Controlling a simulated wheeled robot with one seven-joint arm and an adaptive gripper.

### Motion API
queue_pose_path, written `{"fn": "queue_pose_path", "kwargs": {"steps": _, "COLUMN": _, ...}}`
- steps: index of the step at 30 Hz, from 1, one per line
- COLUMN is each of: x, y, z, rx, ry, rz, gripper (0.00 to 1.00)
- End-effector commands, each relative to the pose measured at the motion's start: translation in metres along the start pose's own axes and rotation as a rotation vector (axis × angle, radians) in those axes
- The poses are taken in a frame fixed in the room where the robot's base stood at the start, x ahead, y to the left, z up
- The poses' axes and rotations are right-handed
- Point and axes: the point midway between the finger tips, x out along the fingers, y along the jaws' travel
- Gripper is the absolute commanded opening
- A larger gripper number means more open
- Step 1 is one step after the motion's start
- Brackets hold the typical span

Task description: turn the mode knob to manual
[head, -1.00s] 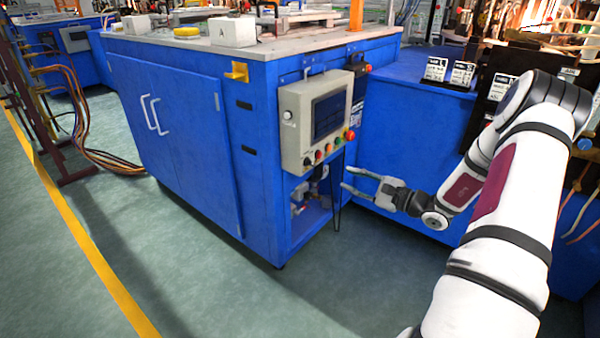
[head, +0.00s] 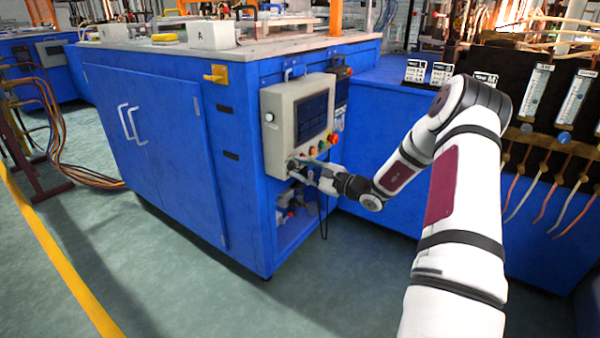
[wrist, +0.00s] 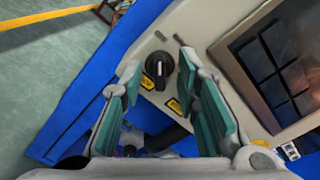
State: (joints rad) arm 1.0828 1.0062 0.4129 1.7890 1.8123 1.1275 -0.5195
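The mode knob (wrist: 158,68) is a round black dial with a white pointer line, on the lower part of the beige control panel (head: 284,135). In the wrist view it shows between the tips of my gripper (wrist: 158,62). The pointer runs roughly up and down in that picture. My gripper is open, its teal-padded fingers on either side of the knob, with gaps that look clear. Whether the pads touch it cannot be told. In the head view my gripper (head: 304,171) is at the panel's lower left corner and largely hides the knob.
Colored buttons and a red emergency stop (head: 334,138) sit right of the knob, below the dark screen (head: 312,116). A white dial (head: 268,117) is at the panel's left. The panel is on a blue cabinet (head: 165,150); an open bay (head: 290,235) lies below it.

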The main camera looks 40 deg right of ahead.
Motion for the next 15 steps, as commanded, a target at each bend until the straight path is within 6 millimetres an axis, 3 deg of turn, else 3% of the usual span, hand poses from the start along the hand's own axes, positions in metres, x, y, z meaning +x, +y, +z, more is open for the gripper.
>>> {"fn": "queue_pose_path", "kwargs": {"steps": 11, "x": 0.0059, "y": -0.0002, "z": 0.0003, "rx": 0.0, "ry": 0.0, "rz": 0.0, "gripper": 0.29}}
{"fn": "queue_pose_path", "kwargs": {"steps": 15, "x": 0.0058, "y": -0.0002, "z": 0.0004, "rx": 0.0, "ry": 0.0, "rz": 0.0, "gripper": 0.0}}
